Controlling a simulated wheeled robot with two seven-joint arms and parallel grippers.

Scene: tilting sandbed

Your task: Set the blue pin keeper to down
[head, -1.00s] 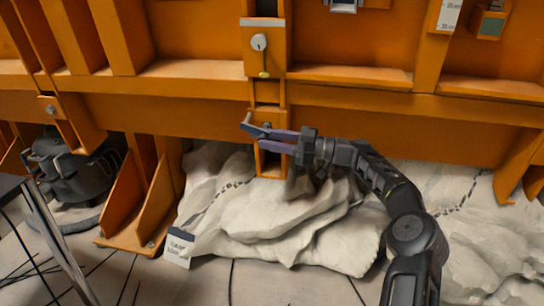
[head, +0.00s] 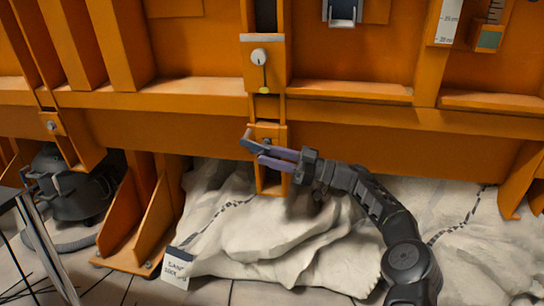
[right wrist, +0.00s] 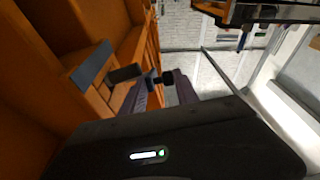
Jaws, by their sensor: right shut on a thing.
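The blue pin keeper (head: 252,143) is a blue-grey bar on the front of an orange bracket (head: 271,186) below the long orange beam. In the head view it slants from upper left to lower right. It also shows in the right wrist view as a blue-grey slab (right wrist: 91,66), with a dark round piece beside it. My right gripper (head: 262,154) reaches in from the right with purple fingers and is shut on the keeper's handle. In the right wrist view a small dark piece sits between the fingertips (right wrist: 160,81). The exact contact is partly hidden. My left gripper is not in view.
Above the bracket is a round white knob (head: 259,56) with a yellow-tipped hanging pin. Pale rock-like mounds (head: 290,245) lie below, with a small label card (head: 177,267). A dark machine (head: 70,185) and orange gussets stand at left.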

